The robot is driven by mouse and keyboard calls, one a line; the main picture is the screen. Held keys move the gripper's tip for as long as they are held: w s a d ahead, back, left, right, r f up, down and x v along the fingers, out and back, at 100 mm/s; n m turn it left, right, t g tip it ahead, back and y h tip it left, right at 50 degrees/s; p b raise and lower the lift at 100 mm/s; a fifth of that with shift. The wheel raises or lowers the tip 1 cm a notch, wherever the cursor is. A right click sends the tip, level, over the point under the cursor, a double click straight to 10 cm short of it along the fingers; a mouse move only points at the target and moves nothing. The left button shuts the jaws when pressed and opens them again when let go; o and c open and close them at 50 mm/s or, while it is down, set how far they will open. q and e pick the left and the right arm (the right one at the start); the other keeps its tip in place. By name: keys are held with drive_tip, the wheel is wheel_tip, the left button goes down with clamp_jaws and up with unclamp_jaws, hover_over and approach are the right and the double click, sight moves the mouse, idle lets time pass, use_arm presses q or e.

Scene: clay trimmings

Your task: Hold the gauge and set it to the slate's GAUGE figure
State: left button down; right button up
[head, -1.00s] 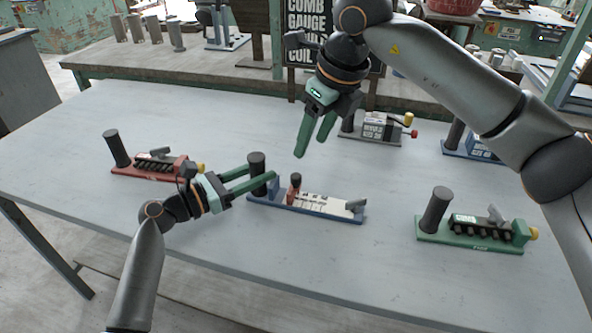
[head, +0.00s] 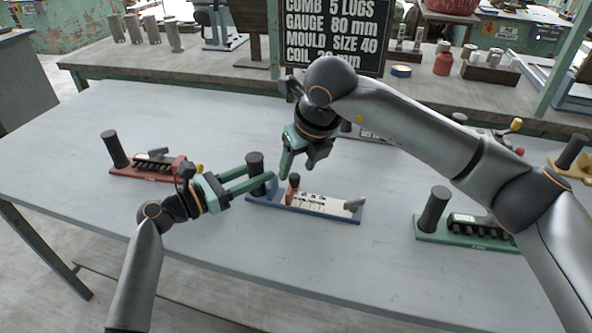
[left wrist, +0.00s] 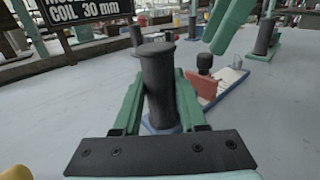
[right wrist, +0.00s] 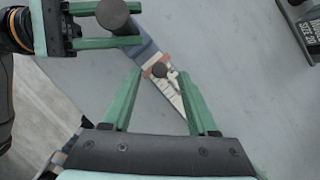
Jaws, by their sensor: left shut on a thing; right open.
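The gauge is a blue base (head: 268,199) with a white scale (head: 325,203), a dark upright post (head: 256,172) at its left end and a red slider with a dark knob (head: 293,186) near the post. My left gripper (head: 262,182) is shut on the post; the left wrist view shows the post (left wrist: 160,85) between its fingers. My right gripper (head: 288,165) is open above the gauge, near the slider; in the right wrist view the knob (right wrist: 159,70) lies between and beyond its fingertips. The slate (head: 332,38) reads GAUGE 80 mm. The scale's marks are too small to read.
A red tool (head: 145,172) stands left of the gauge and a green tool (head: 450,230) right of it. Another tool (head: 372,131) is partly hidden behind my right arm. The table front (head: 300,255) is clear.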

sight(294, 187)
drive_tip(key=shift+x, duration=1.2)
clamp_jaws()
idle(0.6)
